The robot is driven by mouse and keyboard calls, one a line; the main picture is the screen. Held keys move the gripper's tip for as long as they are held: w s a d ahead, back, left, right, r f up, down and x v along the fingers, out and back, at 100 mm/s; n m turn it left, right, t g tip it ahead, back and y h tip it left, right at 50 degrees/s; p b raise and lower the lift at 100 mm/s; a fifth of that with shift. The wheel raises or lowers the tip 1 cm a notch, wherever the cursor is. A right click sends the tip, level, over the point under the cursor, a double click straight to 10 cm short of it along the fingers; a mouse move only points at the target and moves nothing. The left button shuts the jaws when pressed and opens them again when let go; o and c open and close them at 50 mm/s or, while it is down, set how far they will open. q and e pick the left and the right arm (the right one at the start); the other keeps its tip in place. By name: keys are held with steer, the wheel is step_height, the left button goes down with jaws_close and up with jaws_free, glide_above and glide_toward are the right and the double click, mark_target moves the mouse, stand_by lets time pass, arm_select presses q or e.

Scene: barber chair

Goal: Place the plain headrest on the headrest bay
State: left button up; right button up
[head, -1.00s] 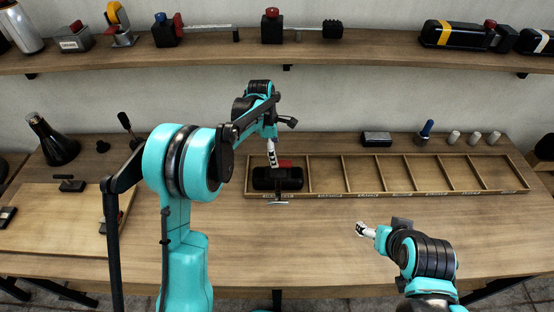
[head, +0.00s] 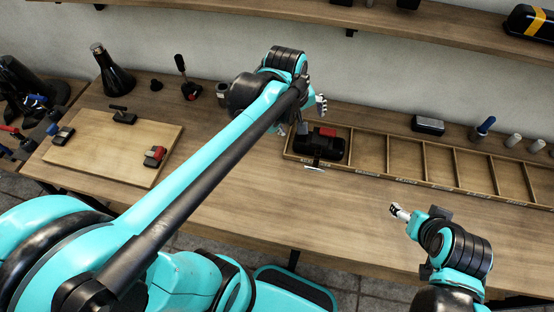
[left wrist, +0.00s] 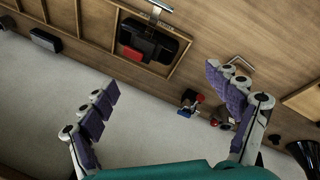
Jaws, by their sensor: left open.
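The plain headrest (head: 318,147), a black pad with a red block on it, lies in the leftmost compartment of the divided wooden tray (head: 405,181). Its metal stem sticks out over the tray's front edge. The headrest also shows in the left wrist view (left wrist: 163,46), inside the compartment's wooden frame. My left gripper (head: 311,115) is open and empty, just behind and left of the headrest and apart from it. Its spread purple-padded fingers (left wrist: 162,80) show in the left wrist view. My right gripper (head: 399,212) is over the front of the table, away from the headrest; its jaw opening is unclear.
A wooden board (head: 105,148) with small clamps lies at the left. A dark bottle (head: 114,73) stands behind it. A black box (head: 428,124) and small cylinders stand behind the tray. The other visible compartments look empty. A shelf (head: 330,14) runs above.

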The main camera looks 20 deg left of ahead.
arm_select(q)
steer(key=s+a+f+m+t, duration=0.1)
steer(key=s+f+m+t, duration=0.2)
steer(key=s+m, duration=0.6)
steer(key=shift+s+a+f+y, duration=0.2)
steer(key=shift+s+y, duration=0.1)
steer(key=shift+s, duration=1.6)
